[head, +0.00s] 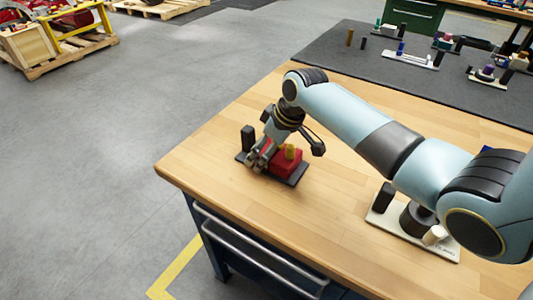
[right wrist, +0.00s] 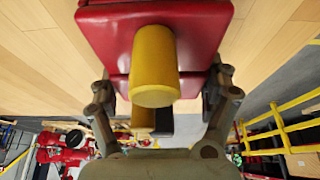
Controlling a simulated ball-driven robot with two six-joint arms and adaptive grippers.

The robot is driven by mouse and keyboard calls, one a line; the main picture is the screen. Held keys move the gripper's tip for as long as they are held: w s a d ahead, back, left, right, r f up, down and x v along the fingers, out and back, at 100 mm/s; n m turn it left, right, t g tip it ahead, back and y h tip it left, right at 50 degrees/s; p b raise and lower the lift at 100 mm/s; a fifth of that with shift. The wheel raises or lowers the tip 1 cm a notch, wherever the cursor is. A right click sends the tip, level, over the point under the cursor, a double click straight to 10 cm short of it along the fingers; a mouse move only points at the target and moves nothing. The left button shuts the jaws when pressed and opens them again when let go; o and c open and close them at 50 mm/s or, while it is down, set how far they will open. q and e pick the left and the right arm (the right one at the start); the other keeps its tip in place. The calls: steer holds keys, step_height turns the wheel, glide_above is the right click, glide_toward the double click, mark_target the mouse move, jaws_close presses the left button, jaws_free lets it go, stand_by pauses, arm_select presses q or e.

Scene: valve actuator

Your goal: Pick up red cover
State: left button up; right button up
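The red cover (head: 285,163) sits on a dark base plate (head: 293,179) near the left corner of the wooden table. A yellow cylinder (head: 290,152) stands up from it. My right gripper (head: 258,160) is down at the left side of the cover, pointing downward. In the right wrist view the red cover (right wrist: 150,22) and its yellow cylinder (right wrist: 154,75) are close up. My right fingers (right wrist: 160,90) stand apart on both sides of the cover. Whether the fingertips press on it is hidden. My left gripper is out of view.
A black block (head: 248,139) stands at the plate's back left end. A white plate (head: 383,222) with dark parts is under my right arm. A dark mat (head: 345,65) holds several other parts at the back. The table's front left is clear.

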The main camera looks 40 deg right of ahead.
steer(key=c, duration=0.7)
steer(key=shift+r, duration=0.1)
